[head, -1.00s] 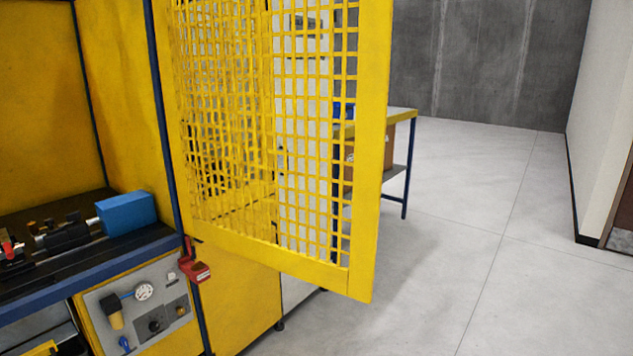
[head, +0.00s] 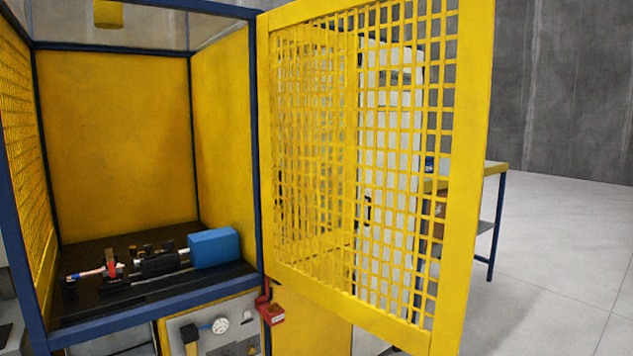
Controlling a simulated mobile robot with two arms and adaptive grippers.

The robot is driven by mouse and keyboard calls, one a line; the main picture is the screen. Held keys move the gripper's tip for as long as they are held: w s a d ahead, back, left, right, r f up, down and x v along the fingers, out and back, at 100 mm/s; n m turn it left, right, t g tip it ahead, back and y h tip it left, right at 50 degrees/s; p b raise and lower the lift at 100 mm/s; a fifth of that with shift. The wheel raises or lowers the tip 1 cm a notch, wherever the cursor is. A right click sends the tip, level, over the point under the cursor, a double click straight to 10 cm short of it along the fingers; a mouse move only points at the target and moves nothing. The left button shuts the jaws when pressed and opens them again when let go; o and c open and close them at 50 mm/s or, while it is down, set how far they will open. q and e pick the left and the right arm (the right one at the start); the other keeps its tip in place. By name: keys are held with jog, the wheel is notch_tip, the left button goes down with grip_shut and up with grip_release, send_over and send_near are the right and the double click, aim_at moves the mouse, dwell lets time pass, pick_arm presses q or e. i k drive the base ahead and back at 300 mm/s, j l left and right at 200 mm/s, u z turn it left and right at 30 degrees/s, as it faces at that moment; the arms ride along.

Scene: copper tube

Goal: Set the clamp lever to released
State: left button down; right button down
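Inside the open yellow machine enclosure, a fixture stands on a black bed (head: 150,292). A small red part, which looks like the clamp lever (head: 111,262), stands upright at the left of the fixture. A copper-coloured tube end (head: 88,274) shows beside it on the left. Whether the lever is clamped or released is too small to tell. A dark cylindrical body (head: 160,263) and a blue block (head: 214,248) follow to the right along the same line. Neither of my grippers shows in the head view.
A yellow mesh door (head: 375,170) stands swung open to the right of the enclosure opening. A panel with a gauge (head: 219,325) is below. A table (head: 494,168) stands behind the door; open floor (head: 560,270) lies right.

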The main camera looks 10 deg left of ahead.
aim_at(109, 263)
jog(key=i+l+u, duration=0.15)
jog(key=u, duration=0.25)
jog(key=l+u, duration=0.35)
jog(key=i+l+u, duration=0.15)
jog(key=u, duration=0.25)
jog(key=l+u, duration=0.5)
jog(key=l, duration=0.5)
jog(key=l+u, duration=0.1)
jog(key=l, duration=0.55)
jog(key=k+l+u, duration=0.15)
jog(key=l, duration=0.5)
jog(key=k+l+u, duration=0.1)
jog(key=l, duration=0.9)
jog(key=k+l, duration=0.1)
jog(key=l, duration=0.3)
jog(key=u, duration=0.25)
jog(key=i+j+u, duration=0.2)
jog(key=j+u, duration=0.15)
jog(key=j, duration=0.25)
jog(key=i+j+u, duration=0.35)
jog(key=i+j, duration=0.55)
jog(key=i+l+z, duration=0.1)
jog(key=i+z, duration=0.8)
jog(key=i+j+z, duration=0.25)
jog(key=i+z, duration=0.2)
